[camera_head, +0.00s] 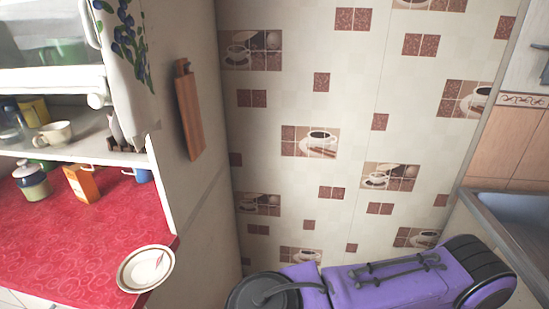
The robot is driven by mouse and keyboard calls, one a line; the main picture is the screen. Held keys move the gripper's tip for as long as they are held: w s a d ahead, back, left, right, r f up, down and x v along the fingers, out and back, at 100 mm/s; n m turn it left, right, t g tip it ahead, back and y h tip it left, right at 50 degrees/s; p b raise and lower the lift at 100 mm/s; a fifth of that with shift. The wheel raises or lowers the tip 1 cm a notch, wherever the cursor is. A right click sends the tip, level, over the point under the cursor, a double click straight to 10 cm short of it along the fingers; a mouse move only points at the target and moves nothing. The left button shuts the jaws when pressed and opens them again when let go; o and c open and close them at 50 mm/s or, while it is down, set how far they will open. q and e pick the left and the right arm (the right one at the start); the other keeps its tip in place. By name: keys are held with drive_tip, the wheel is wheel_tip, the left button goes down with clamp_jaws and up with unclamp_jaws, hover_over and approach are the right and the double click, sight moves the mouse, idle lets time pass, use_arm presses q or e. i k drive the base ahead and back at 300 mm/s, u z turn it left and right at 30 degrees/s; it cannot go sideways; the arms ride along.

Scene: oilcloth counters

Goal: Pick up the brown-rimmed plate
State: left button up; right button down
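The brown-rimmed plate (146,268) is a small cream plate with a thin dark rim line and a reddish mark in its middle. It lies face up near the front right corner of the red oilcloth counter (75,243), close to the edge. Nothing touches it from above. Neither my left nor my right gripper is in view.
Behind the plate stand an orange box (81,184), a lidded jar (31,181) and a blue mug (143,175). A shelf above holds a cream cup (53,134). A cutting board (189,112) hangs on the cabinet side. A sink (515,215) is at right.

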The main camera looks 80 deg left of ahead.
sight(140, 266)
drive_tip(key=i, duration=0.6)
drive_tip(key=u, duration=2.15)
drive_tip(key=i, duration=0.75)
drive_tip(key=u, duration=2.75)
